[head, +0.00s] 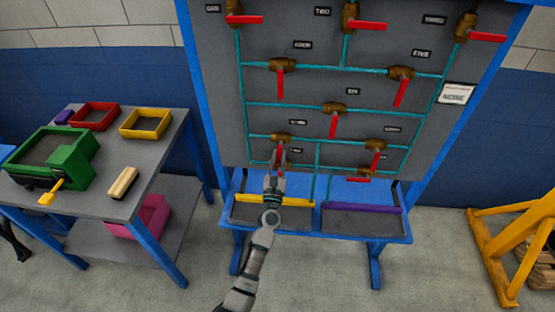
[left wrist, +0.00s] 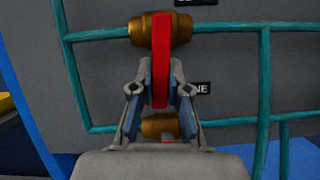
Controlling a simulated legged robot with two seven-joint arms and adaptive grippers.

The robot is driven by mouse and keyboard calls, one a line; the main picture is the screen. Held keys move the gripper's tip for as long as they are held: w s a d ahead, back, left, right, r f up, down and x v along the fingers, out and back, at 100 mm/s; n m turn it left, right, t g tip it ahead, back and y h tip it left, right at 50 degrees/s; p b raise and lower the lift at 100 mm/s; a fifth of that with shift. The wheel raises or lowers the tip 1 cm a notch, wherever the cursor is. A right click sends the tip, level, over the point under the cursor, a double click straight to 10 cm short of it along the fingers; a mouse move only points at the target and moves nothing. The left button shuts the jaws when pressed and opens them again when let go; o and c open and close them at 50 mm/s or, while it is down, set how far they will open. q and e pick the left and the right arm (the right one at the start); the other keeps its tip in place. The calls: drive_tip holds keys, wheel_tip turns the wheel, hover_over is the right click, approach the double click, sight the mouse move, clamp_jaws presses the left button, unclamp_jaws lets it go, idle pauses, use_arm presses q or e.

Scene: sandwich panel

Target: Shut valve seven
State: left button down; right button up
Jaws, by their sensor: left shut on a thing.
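The valve board (head: 300,90) stands ahead with several brass valves with red handles. The valve under the label that seems to read seven (head: 298,122) has a brass body (head: 281,137) on a horizontal teal pipe. Its red handle hangs straight down, across the pipe; it also shows in the left wrist view (left wrist: 160,65). My left gripper (head: 277,158) is shut on this handle, with a finger on each side (left wrist: 160,88). Another brass valve (left wrist: 158,127) sits just below, partly hidden by the gripper. My right gripper is not in view.
A valve with a red handle (head: 374,145) is to the right, and valve six (head: 333,107) is up and right. A blue ledge with yellow-edged and purple-edged trays (head: 362,210) lies below. A table (head: 110,205) with bins stands at left. A yellow frame (head: 490,255) stands at right.

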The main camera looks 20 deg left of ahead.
use_arm(q)
drive_tip(key=shift+w+d+f+n+y+b, duration=0.1)
drive_tip(key=shift+d+f+n+y+b, duration=0.15)
drive_tip(key=shift+n, duration=0.2)
drive_tip(key=shift+d+f+n+y+b, duration=0.15)
drive_tip(key=shift+f+n, duration=0.15)
drive_tip(key=shift+n, duration=0.15)
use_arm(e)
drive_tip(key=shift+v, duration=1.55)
use_arm(q)
drive_tip(key=c, duration=1.1)
unclamp_jaws()
drive_tip(key=shift+w+r, duration=0.1)
drive_tip(key=shift+r, duration=0.05)
drive_tip(key=shift+r, duration=0.1)
drive_tip(key=v, duration=1.2)
